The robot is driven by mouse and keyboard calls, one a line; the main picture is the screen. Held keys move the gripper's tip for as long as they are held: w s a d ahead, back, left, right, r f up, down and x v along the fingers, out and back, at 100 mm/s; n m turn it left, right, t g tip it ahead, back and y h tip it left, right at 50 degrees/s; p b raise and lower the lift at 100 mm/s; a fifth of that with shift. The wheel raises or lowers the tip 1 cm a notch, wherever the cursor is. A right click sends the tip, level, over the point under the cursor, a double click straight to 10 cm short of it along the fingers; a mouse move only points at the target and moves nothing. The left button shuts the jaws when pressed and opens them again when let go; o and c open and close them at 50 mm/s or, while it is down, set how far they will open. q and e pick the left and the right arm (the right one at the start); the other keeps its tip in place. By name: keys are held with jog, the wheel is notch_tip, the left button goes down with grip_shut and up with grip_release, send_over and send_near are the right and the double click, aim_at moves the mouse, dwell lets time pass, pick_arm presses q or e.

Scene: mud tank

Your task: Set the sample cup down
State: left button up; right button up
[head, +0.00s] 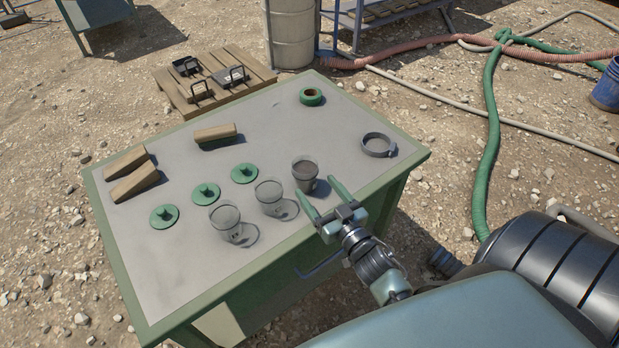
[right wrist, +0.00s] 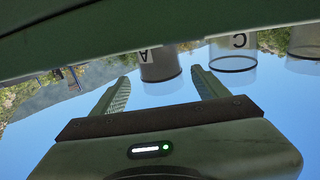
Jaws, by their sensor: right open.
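The sample cup (head: 305,170), clear and filled with dark grey mud, stands upright on the grey-topped table (head: 260,130) near its front edge. My right gripper (head: 315,188) is open, its green fingers pointing at this cup from the front right. In the right wrist view, which is upside down, a dark-filled cup marked A (right wrist: 160,68) shows between and beyond the open fingertips (right wrist: 160,77). I cannot tell whether a finger touches it. Two empty clear cups (head: 269,197) (head: 225,219) stand to its left. One marked C (right wrist: 232,58) shows in the wrist view. My left gripper is not in view.
Three green lids (head: 206,193) lie behind the empty cups. A green tape roll (head: 311,96) and a grey ring clamp (head: 378,145) lie at the right. The table between them is clear.

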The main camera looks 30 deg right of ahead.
jog(key=s, duration=0.6)
jog(key=shift+a, duration=0.2)
